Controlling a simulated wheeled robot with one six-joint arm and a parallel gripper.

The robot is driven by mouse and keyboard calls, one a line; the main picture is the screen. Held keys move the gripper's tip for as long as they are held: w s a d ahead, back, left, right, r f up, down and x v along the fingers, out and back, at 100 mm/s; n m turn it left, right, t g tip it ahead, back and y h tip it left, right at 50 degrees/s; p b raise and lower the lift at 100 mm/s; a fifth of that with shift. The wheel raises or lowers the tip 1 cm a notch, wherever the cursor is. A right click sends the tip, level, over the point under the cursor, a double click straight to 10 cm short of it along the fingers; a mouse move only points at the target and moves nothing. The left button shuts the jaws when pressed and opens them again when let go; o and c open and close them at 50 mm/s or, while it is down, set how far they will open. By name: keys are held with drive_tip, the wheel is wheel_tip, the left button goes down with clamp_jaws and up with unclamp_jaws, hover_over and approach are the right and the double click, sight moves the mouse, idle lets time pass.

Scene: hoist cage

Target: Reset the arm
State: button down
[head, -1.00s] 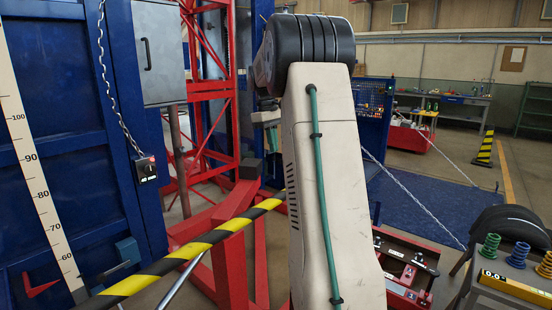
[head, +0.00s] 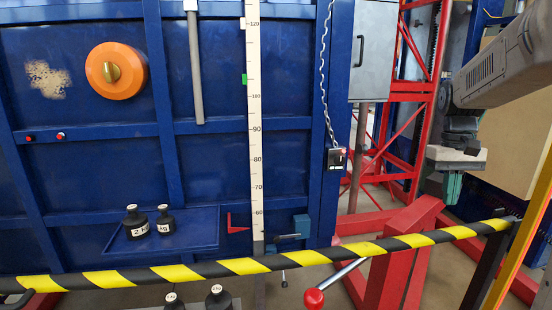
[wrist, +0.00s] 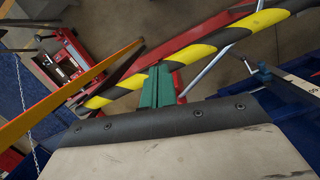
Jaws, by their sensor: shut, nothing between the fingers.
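My gripper (head: 453,188) hangs at the right of the head view, below the end of my pale arm, with green fingers pointing down. It also shows in the wrist view (wrist: 157,88), where the green fingers lie together, shut with nothing between them. The gripper is in the air in front of the red mast frame (head: 408,90). It is above and behind the yellow-black striped bar (head: 250,265) as the head view shows it. In the wrist view the striped bar (wrist: 215,40) passes beyond the fingertips.
A blue cage wall (head: 90,180) carries an orange knob (head: 117,71), a height scale (head: 255,140) and a shelf with two black weights (head: 138,222). A chain with a switch box (head: 337,158) hangs beside the grey cabinet (head: 374,50). A red-knobbed lever (head: 314,297) stands low in front.

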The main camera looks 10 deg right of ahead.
drive_tip(key=s+a+f+n+t, duration=0.1)
drive_tip(key=s+a, duration=0.8)
drive_tip(key=a, duration=0.3)
drive_tip(key=s+a+f+n+t, duration=0.2)
drive_tip(key=s+a, duration=0.7)
drive_tip(key=a, duration=0.2)
drive_tip(key=shift+a+n, duration=0.3)
drive_tip(key=shift+a, duration=0.05)
drive_tip(key=shift+f, duration=0.1)
